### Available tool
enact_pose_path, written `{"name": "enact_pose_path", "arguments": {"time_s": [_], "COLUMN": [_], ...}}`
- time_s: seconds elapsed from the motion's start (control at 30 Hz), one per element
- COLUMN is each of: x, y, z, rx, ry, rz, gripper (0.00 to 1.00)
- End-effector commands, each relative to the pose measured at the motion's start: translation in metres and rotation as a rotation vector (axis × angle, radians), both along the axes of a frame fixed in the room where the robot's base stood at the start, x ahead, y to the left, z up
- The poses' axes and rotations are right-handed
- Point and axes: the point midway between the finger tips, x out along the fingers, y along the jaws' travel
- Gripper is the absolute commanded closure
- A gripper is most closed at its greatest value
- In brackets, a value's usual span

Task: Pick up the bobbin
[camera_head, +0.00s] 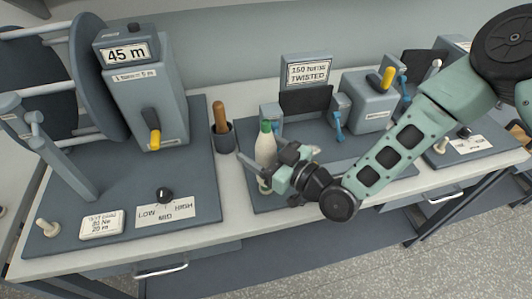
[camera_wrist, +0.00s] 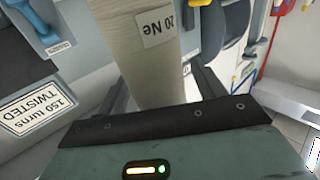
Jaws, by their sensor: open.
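The bobbin (camera_head: 265,150) is a cream, tapered body with a green top. It stands upright on the dark board of the middle station. In the wrist view the bobbin (camera_wrist: 145,60) fills the upper middle and carries a "20 Ne" label. My gripper (camera_head: 262,168) is low at the bobbin, reaching in from the right. In the wrist view my gripper (camera_wrist: 160,88) is open, with one finger on each side of the bobbin. I cannot tell whether either finger touches it. The bobbin's lower part is partly hidden by my gripper in the head view.
A dark cup (camera_head: 223,138) with a brown-handled tool stands just left of the bobbin. Behind is a "150 turns TWISTED" sign (camera_head: 307,73). A grey box with a yellow lever (camera_head: 370,100) is to the right. A reel machine (camera_head: 148,95) stands left.

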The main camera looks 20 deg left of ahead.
Motion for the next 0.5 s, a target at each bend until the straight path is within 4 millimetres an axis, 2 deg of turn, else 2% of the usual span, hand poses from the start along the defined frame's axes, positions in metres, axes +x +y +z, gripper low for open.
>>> {"name": "enact_pose_path", "arguments": {"time_s": [0.1,0.2,0.3,0.5], "x": [-0.0003,-0.0003,-0.0003,-0.0004], "y": [-0.0002,-0.0003,-0.0003,-0.0003], "z": [-0.0004,-0.0004,-0.0003,0.0001], "rx": [0.000,0.000,0.000,0.001], "ry": [0.000,0.000,0.000,0.000], "rz": [0.001,0.001,0.001,0.001], "gripper": [0.31,0.59,0.82,0.82]}}
